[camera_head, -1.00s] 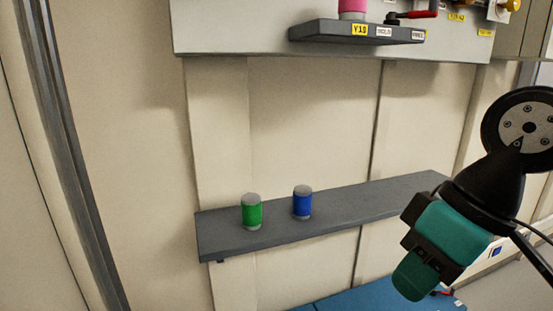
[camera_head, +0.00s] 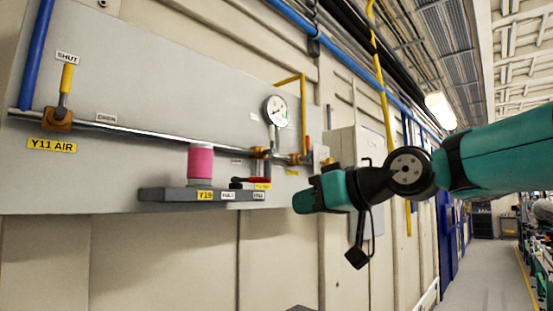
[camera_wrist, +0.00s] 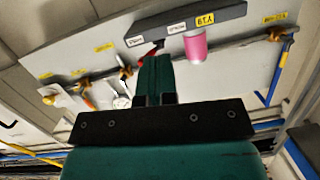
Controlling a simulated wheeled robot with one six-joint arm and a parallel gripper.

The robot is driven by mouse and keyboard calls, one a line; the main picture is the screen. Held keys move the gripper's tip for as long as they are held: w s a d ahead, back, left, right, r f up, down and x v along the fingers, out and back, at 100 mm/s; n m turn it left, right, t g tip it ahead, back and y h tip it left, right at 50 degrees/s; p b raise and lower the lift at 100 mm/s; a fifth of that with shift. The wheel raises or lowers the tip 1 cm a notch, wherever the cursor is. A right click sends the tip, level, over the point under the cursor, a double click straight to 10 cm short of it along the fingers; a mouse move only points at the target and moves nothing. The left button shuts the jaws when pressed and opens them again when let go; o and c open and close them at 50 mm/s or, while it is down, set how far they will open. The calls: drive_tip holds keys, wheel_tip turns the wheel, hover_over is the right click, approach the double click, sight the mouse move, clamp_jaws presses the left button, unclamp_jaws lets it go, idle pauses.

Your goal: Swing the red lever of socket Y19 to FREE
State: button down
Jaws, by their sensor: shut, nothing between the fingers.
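Socket Y19 (camera_head: 170,195) is a dark grey ledge on the wall panel, with a yellow Y19 label and two small white labels too small to read surely. A pink cylinder (camera_head: 200,162) stands upright on it. The red lever (camera_head: 259,180) is at the ledge's right end, its handle extending right from a dark pivot. My gripper (camera_head: 303,202) is shut and empty, right of the ledge. In the wrist view, turned upside down, the shut fingers (camera_wrist: 155,62) point toward the ledge and partly hide the red lever (camera_wrist: 152,51); contact cannot be told.
A pipe with a yellow-handled valve (camera_head: 66,80), labelled Y11 AIR, runs along the panel behind the ledge. A pressure gauge (camera_head: 276,110) and further valves are above and right of the lever. The aisle (camera_head: 480,270) at the right looks open.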

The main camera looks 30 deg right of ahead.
drive_tip(key=s+d+r+t, duration=0.1)
drive_tip(key=d+r+t, duration=0.2)
drive_tip(key=d+r, duration=0.35)
drive_tip(key=p, duration=0.9)
approach(270, 165)
drive_tip(key=shift+h, duration=0.4)
drive_tip(key=x, duration=0.6)
drive_tip(key=shift+w+a+r, duration=0.15)
drive_tip(key=shift+a+r, duration=0.15)
drive_tip(key=shift+a, duration=0.05)
drive_tip(key=shift+w+a+f, duration=0.1)
drive_tip(key=shift+w+f, duration=0.1)
drive_tip(key=shift+w, duration=0.35)
